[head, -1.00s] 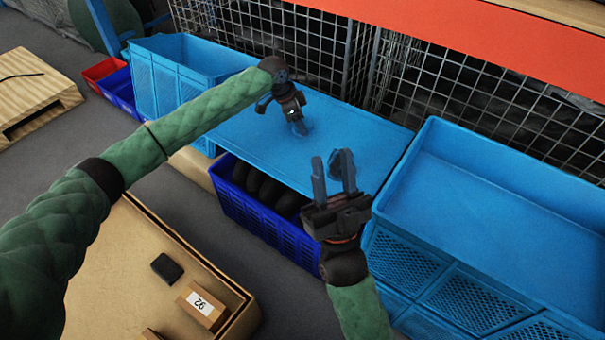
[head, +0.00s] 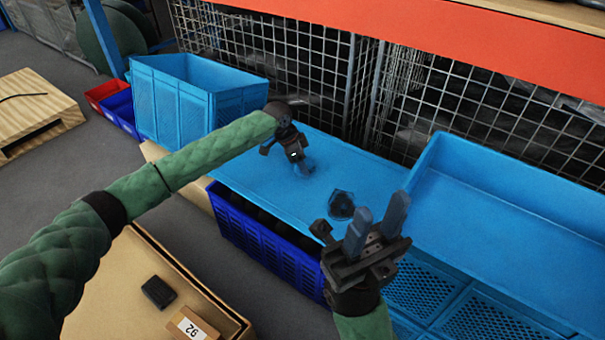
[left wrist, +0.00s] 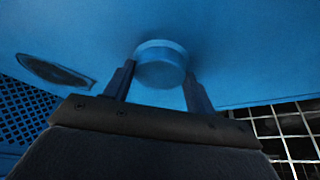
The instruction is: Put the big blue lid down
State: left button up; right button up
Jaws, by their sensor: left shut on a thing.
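The big blue lid (head: 262,180) is a wide flat panel, roughly level, over a dark blue perforated bin (head: 262,240). My left gripper (head: 304,168) is shut on the lid's round blue knob, which shows between its fingers in the left wrist view (left wrist: 160,64). A dark round fitting (head: 341,205) is on the lid, to the right of the knob in the head view. A narrow dark gap shows between the lid's front edge and the bin; I cannot tell whether they touch. My right gripper (head: 380,212) is open and empty, in front of the lid's right part.
An open blue crate (head: 172,100) stands left of the lid, and another large one (head: 505,215) stands close at right. A wire mesh (head: 290,75) rises behind, under an orange beam (head: 450,45). A cardboard box (head: 120,285) is at the front left.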

pick_arm(q)
notch_tip(320, 180, down, 4)
jog(key=shift+f+b, duration=0.2)
jog(key=shift+b, duration=0.45)
jog(key=o, duration=1.1)
jog(key=shift+f, duration=0.1)
jog(key=p+v, duration=0.3)
jog(key=v, duration=0.8)
jog(key=shift+d, duration=0.1)
jog(key=shift+a+r, duration=0.25)
jog(key=shift+r, duration=0.35)
